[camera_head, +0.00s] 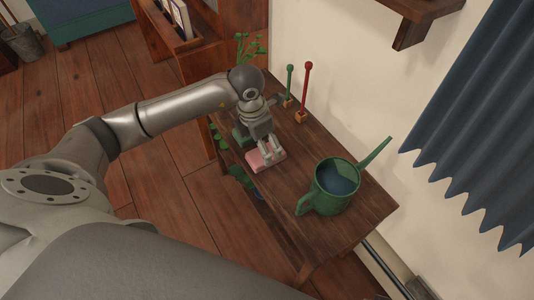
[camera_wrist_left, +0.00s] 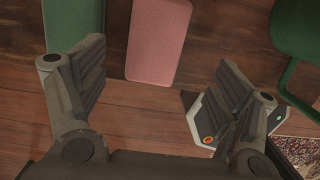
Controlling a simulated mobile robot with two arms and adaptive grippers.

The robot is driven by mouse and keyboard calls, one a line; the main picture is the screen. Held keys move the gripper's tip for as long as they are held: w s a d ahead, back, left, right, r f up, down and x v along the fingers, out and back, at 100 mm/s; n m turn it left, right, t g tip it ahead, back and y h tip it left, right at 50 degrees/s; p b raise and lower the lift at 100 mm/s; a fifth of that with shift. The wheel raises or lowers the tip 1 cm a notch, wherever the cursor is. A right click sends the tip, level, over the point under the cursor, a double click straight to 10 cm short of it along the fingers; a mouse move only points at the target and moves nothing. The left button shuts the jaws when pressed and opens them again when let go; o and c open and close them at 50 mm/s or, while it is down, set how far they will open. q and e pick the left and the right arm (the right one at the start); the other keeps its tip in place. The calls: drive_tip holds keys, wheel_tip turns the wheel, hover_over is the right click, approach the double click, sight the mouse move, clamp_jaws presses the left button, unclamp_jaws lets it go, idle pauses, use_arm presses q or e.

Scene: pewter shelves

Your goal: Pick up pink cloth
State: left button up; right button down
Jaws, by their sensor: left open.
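The pink cloth (camera_head: 267,160) is a flat, rounded rectangle lying on the wooden table near its left edge. In the left wrist view, the pink cloth (camera_wrist_left: 158,40) shows at the top, its lower end between the fingers in the picture. My left gripper (camera_head: 266,151) is just over the cloth in the head view and hides part of it. My right gripper is not in view.
A green watering can (camera_head: 335,187) stands right of the cloth. A green flat item (camera_wrist_left: 72,20) lies left of the cloth in the wrist view. A green rod (camera_head: 289,83) and a red rod (camera_head: 305,88) stand upright near the wall. The table's front right is clear.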

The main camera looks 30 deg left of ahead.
use_arm(q)
drive_tip(key=f, duration=0.2)
drive_tip(key=w+f, duration=0.1)
drive_tip(key=f, duration=0.1)
drive_tip(key=f+b, duration=0.1)
drive_tip(key=f, duration=0.1)
drive_tip(key=shift+w+d+f, duration=0.1)
drive_tip(key=shift+w+f, duration=0.2)
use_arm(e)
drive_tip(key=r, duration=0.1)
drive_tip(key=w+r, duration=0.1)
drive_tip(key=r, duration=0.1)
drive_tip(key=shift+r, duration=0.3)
use_arm(q)
drive_tip(key=shift+c, duration=0.2)
drive_tip(key=c, duration=1)
drive_tip(key=shift+r, duration=0.2)
